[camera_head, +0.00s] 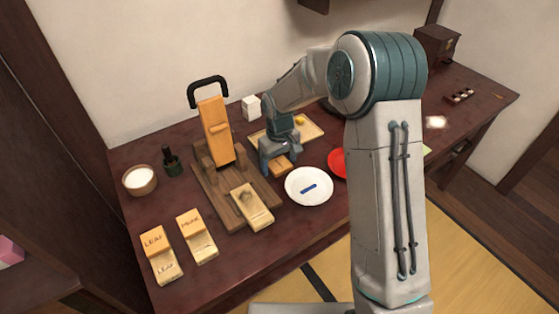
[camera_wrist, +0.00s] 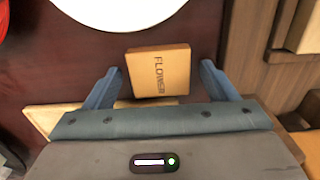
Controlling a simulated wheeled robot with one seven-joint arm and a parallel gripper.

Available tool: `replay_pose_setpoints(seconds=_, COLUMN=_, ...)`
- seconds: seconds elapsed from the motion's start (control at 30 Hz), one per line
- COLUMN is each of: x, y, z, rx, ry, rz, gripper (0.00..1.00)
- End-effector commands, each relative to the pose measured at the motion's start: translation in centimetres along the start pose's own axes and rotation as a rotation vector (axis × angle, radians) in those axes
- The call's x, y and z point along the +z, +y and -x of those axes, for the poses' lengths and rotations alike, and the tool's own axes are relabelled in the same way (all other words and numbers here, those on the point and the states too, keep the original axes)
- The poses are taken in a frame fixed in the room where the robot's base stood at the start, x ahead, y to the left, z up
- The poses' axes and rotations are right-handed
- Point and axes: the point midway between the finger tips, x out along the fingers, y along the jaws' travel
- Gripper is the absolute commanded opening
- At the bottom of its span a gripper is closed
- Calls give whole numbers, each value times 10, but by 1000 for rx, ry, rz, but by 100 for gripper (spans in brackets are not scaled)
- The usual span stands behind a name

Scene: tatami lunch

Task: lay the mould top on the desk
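The mould top is a tan block marked FLOWER (camera_wrist: 158,72) in the wrist view, lying flat on the dark red desk (camera_wrist: 60,75). My gripper (camera_wrist: 160,67) is open, with one finger on each side of the block and a visible gap at both sides. In the head view my gripper (camera_head: 281,162) is low over the desk, and part of the FLOWER block (camera_head: 285,170) shows under it. A pale mould base (camera_head: 252,203) with a hollow rests on the wooden press stand (camera_head: 207,192).
A white plate (camera_head: 309,174) with a blue stick lies right of the block. A red plate (camera_head: 337,162) and pale tray (camera_head: 312,131) are close by. The press lever (camera_head: 216,130) stands upright at left. Two labelled mould sets (camera_head: 159,256) (camera_head: 197,237) lie front left.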

Motion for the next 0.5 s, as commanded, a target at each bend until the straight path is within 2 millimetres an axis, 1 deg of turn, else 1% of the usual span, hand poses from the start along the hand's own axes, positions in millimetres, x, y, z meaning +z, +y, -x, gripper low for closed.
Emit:
replay_pose_setpoints(seconds=0.13, x=0, y=0, z=4, rx=0, ry=1, rz=0, gripper=79)
replay_pose_setpoints(seconds=0.23, x=-1, y=0, z=15, rx=1, ry=4, rz=0, gripper=79)
replay_pose_setpoints(seconds=0.37, x=-1, y=0, z=42, rx=2, ry=6, rz=-1, gripper=79)
replay_pose_setpoints(seconds=0.5, x=-1, y=1, z=73, rx=2, ry=4, rz=-1, gripper=79)
